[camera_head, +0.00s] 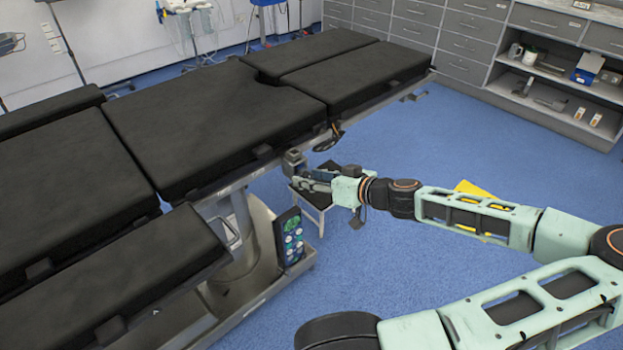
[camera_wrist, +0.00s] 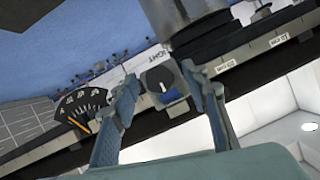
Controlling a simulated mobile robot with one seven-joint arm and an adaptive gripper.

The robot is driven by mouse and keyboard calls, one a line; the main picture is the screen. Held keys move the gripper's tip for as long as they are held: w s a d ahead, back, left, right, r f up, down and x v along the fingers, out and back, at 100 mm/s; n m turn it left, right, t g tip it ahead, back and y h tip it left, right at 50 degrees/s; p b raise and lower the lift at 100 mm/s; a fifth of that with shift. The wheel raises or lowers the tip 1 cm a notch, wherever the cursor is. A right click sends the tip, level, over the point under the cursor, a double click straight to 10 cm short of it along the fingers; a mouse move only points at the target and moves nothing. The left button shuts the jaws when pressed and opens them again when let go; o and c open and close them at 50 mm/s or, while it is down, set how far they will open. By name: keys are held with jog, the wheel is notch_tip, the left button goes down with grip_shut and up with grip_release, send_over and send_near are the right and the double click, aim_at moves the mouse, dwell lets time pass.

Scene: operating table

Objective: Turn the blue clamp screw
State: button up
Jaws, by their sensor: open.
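In the wrist view, a dark grey knob (camera_wrist: 157,77) with a white pointer mark sits between the two fingers of my gripper (camera_wrist: 160,80). A small blue part (camera_wrist: 172,95), which looks like part of the clamp screw, shows just below it, also between the fingers. The fingers are open, one on each side; I cannot tell whether either touches. In the head view, my gripper (camera_head: 305,180) is at the table's side rail, by a grey clamp block (camera_head: 294,158). The blue screw cannot be made out clearly there.
The operating table (camera_head: 215,120) with black pads fills the left. A dial (camera_wrist: 86,105) with an orange needle lies left of the fingers. A small stool (camera_head: 318,197) stands under my gripper.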

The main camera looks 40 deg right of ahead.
jog(key=shift+c, duration=0.7)
grip_shut()
